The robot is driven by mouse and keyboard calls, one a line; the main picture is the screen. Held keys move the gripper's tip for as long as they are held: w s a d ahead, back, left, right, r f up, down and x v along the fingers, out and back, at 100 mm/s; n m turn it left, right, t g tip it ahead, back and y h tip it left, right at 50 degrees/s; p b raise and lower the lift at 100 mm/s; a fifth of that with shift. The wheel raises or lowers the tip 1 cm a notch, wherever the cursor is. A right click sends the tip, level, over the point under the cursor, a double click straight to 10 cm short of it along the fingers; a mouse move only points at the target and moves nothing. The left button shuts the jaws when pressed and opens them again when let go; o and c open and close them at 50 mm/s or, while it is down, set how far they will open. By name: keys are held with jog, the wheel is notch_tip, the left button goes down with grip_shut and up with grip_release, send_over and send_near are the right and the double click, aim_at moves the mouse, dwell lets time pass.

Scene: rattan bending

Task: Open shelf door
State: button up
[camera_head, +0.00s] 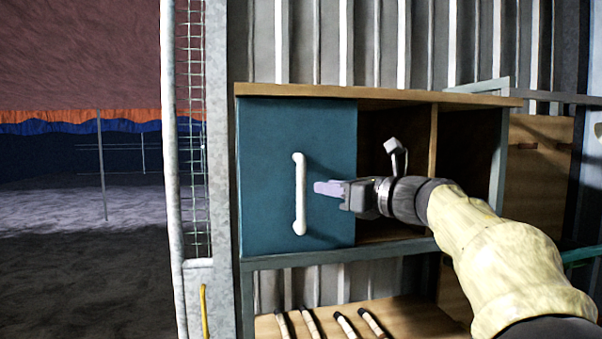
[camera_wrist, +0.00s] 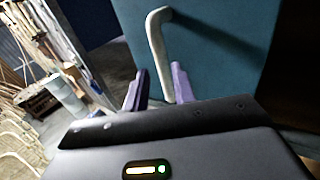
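The shelf door (camera_head: 265,180) is a flat blue panel on the left bay of a wooden shelf and looks closed. A white vertical bar handle (camera_head: 300,190) is fixed to its front. My gripper (camera_head: 318,188) comes in from the right, with pale purple fingers just right of the handle's middle and a small gap between them in the picture. In the wrist view the two fingers (camera_wrist: 157,82) stand apart, and the handle (camera_wrist: 158,45) shows upright between them, its lower end close beside the right finger. No contact is visible.
The shelf's wooden top (camera_head: 400,94) overhangs the open bays right of the door. Several dark-tipped sticks (camera_head: 345,324) lie on the lower board (camera_head: 410,315). A metal post with wire mesh (camera_head: 192,130) stands left of the shelf. Open ground (camera_head: 90,270) lies farther left.

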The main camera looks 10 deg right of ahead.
aim_at(305, 183)
jog(key=p+x, duration=0.4)
jog(key=x, duration=0.4)
jog(key=shift+w+a, duration=0.2)
jog(key=shift+w, duration=0.15)
jog(key=shift+s, duration=0.1)
grip_shut()
